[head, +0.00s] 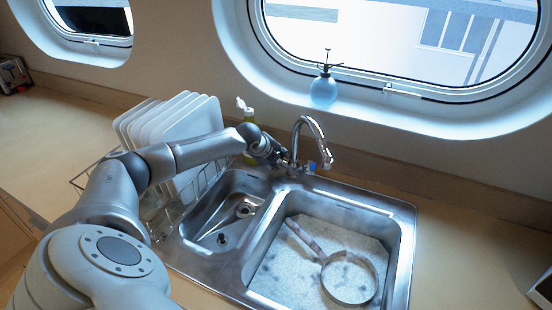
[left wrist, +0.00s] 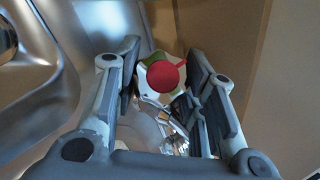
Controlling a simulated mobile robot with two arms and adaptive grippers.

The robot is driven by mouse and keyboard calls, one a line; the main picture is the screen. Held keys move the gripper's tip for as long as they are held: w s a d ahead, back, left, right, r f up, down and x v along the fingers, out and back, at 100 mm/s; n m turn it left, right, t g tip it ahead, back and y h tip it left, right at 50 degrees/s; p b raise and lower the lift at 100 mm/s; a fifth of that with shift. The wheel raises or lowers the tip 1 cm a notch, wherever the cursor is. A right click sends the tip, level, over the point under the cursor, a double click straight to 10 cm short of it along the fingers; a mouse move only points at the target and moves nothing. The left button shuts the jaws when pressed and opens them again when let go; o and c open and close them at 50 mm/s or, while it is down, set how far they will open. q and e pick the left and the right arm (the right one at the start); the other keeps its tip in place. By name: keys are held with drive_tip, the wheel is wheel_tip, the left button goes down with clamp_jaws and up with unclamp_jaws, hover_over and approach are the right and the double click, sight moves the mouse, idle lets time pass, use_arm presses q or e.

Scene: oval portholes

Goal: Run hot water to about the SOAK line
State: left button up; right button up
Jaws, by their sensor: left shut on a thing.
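My left gripper (head: 275,158) reaches over the back of the sink, at the left side of the faucet (head: 312,130). In the left wrist view, the red tap handle (left wrist: 163,76) sits between the fingers of the left gripper (left wrist: 165,95), which is shut on it. The blue tap handle (head: 327,160) is on the faucet's right side. The spout points over the right basin (head: 402,245). A round pan (head: 372,270) with a long handle lies in that basin, over a pale speckled surface. I cannot make out a SOAK line. My right gripper is not in view.
A soap bottle (head: 249,140) stands just behind my left gripper. A rack of white plates (head: 180,120) is left of the sink. A blue spray bottle (head: 323,92) stands on the window ledge. The right counter (head: 465,235) is mostly clear.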

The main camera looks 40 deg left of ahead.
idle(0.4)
use_arm(q)
drive_tip(key=o, duration=1)
drive_tip(key=v, duration=1.2)
drive_tip(key=shift+s, duration=0.1)
